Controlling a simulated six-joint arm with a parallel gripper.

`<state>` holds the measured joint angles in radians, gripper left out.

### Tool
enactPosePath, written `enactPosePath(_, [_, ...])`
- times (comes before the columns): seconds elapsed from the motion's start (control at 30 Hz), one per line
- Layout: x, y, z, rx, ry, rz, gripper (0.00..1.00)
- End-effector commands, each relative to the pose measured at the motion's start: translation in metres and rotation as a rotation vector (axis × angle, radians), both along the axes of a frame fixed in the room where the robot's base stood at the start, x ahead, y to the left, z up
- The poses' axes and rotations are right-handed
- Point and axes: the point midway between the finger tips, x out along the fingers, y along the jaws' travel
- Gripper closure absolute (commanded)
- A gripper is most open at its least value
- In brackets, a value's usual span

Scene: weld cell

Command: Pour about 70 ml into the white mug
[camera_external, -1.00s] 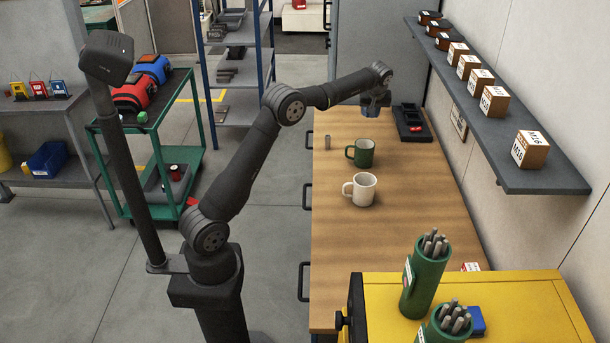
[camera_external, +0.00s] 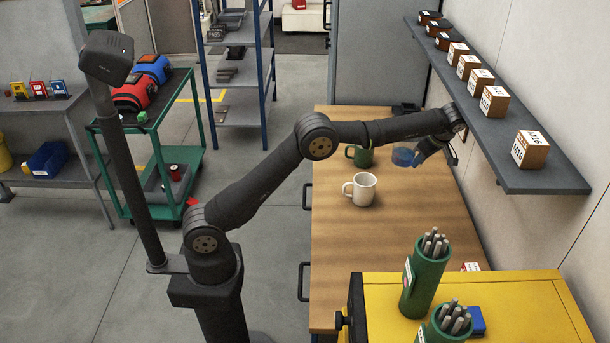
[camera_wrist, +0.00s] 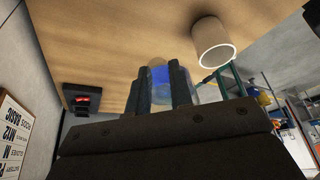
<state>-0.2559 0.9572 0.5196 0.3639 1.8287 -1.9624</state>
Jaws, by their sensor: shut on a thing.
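The white mug (camera_external: 362,190) stands upright on the wooden table, its handle to the left. It also shows in the wrist view (camera_wrist: 212,42), to the right of my fingers. My gripper (camera_external: 417,155) is shut on a clear container with blue liquid (camera_external: 402,157). It holds the container above the table, to the right of and beyond the white mug. In the wrist view the container (camera_wrist: 158,75) sits between the two dark fingers (camera_wrist: 160,85). Its exact tilt is hard to tell. No stream of liquid shows.
A green mug (camera_external: 357,157) stands behind the white mug, partly hidden by my arm. A wall shelf (camera_external: 510,150) with boxes runs close on the right. Green rod holders (camera_external: 425,280) stand on a yellow cabinet (camera_external: 530,300) in front.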

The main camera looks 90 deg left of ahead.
Motion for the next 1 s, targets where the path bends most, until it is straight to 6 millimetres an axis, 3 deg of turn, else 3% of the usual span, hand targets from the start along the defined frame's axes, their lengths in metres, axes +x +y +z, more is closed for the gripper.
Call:
enactPosePath(0.1, [0.005, -0.034, 0.002, 0.0, -0.001, 0.072, 1.0])
enactPosePath(0.43, [0.009, -0.086, 0.005, 0.0, -0.001, 0.198, 1.0])
enactPosePath(0.6, [0.009, -0.102, 0.006, 0.0, -0.001, 0.237, 1.0])
enactPosePath(0.87, [0.008, -0.1, -0.023, 0.0, 0.0, 0.237, 1.0])
enactPosePath(1.0, [0.008, -0.1, -0.05, 0.0, 0.002, 0.236, 1.0])
